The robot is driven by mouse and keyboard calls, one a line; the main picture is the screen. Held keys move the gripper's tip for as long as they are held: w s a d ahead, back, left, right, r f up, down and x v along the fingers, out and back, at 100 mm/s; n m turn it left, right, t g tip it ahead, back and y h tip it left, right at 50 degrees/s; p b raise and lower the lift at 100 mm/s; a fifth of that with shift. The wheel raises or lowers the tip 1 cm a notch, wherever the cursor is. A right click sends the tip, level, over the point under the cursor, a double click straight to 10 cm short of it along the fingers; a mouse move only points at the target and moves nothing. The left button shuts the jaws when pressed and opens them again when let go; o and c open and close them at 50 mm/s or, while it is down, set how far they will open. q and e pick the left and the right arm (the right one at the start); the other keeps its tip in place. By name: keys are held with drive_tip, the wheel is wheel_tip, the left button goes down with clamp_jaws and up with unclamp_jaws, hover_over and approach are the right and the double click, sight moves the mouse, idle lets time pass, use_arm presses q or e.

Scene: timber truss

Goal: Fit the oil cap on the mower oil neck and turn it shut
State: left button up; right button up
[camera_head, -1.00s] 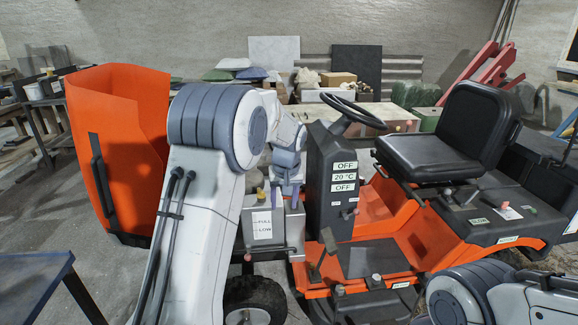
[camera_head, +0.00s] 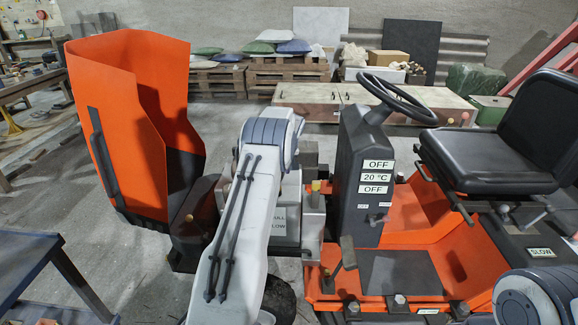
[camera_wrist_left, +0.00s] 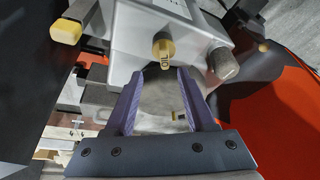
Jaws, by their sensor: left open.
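A yellow piece marked OIL (camera_wrist_left: 163,50), which looks like the oil cap, shows against the grey engine housing (camera_wrist_left: 150,22) in the left wrist view. I cannot tell whether it is seated on a neck. My left gripper (camera_wrist_left: 160,75) is open, its two purple fingers pointing towards the housing, with the OIL piece just beyond and between the tips in the picture. In the head view a small yellow top (camera_head: 316,185) stands above the mower's grey housing (camera_head: 311,222). My left arm hides the left gripper there. My right gripper is out of view.
A silvery round knob (camera_wrist_left: 222,62) sits right of the OIL piece, and another yellow piece (camera_wrist_left: 65,31) at upper left. The steering column (camera_head: 362,195) and the tilted orange hood (camera_head: 135,110) flank the engine. A dark table (camera_head: 35,265) is at lower left.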

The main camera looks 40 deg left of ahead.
use_arm(q)
drive_tip(key=x, duration=0.7)
drive_tip(key=shift+s+a+r, duration=0.1)
drive_tip(key=shift+s+a, duration=0.15)
drive_tip(key=shift+a, duration=0.05)
drive_tip(key=shift+d, duration=0.1)
clamp_jaws()
drive_tip(key=c, duration=0.8)
unclamp_jaws()
drive_tip(key=shift+c, duration=0.2)
clamp_jaws()
drive_tip(key=shift+s+r+p, duration=0.1)
drive_tip(key=shift+p, duration=0.2)
